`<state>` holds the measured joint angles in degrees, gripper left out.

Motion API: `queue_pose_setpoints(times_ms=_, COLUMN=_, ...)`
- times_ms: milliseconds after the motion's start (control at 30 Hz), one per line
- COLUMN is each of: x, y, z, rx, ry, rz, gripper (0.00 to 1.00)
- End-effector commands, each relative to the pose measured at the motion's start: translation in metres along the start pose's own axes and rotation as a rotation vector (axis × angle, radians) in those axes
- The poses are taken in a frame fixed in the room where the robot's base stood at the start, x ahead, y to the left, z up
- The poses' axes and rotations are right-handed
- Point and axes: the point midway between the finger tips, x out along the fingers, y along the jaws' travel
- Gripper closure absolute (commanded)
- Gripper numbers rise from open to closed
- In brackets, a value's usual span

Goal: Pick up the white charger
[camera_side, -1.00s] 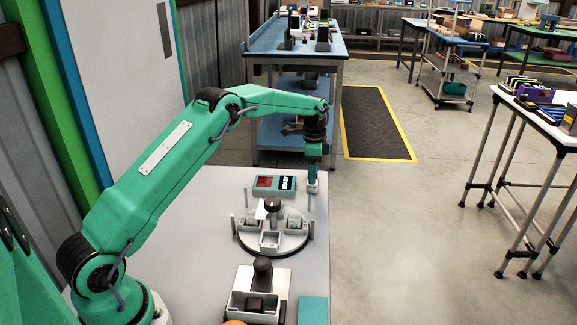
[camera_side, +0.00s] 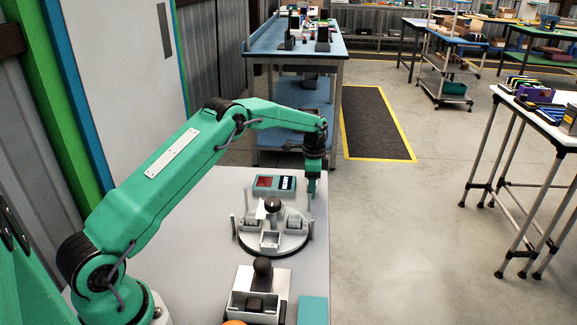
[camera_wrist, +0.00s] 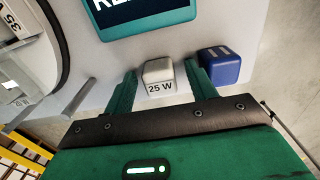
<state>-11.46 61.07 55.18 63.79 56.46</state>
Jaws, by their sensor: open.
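The white charger (camera_wrist: 159,76) is a small block marked "25 W" in the wrist view. My gripper (camera_wrist: 160,88) is open, with one green finger to the left of the charger and the other to its right. A narrow gap shows on both sides, and the charger is not gripped. In the side view my gripper (camera_side: 311,188) points down, low over the right edge of the grey table. I cannot make out the charger there.
A blue charger (camera_wrist: 220,65) stands close to the right finger. A teal device with a display (camera_wrist: 145,14) lies beyond. In the side view a round grey fixture (camera_side: 272,235) with upright posts stands left of my gripper. The table edge is close on the right.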

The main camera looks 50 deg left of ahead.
Motion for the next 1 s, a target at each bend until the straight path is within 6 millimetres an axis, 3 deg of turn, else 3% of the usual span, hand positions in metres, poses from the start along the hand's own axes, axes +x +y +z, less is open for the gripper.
queue_pose_setpoints(times_ms=267, x=-0.0005, y=-0.0001, z=-0.0001, rx=0.0, ry=0.0, rz=0.0, gripper=0.44)
queue_pose_setpoints(times_ms=500, x=-0.0006, y=-0.0001, z=-0.0001, rx=0.0, ry=0.0, rz=-0.001, gripper=0.89)
queue_pose_setpoints(times_ms=1000, x=-0.009, y=-0.0007, z=-0.0005, rx=0.0, ry=0.002, rz=-0.003, gripper=0.9)
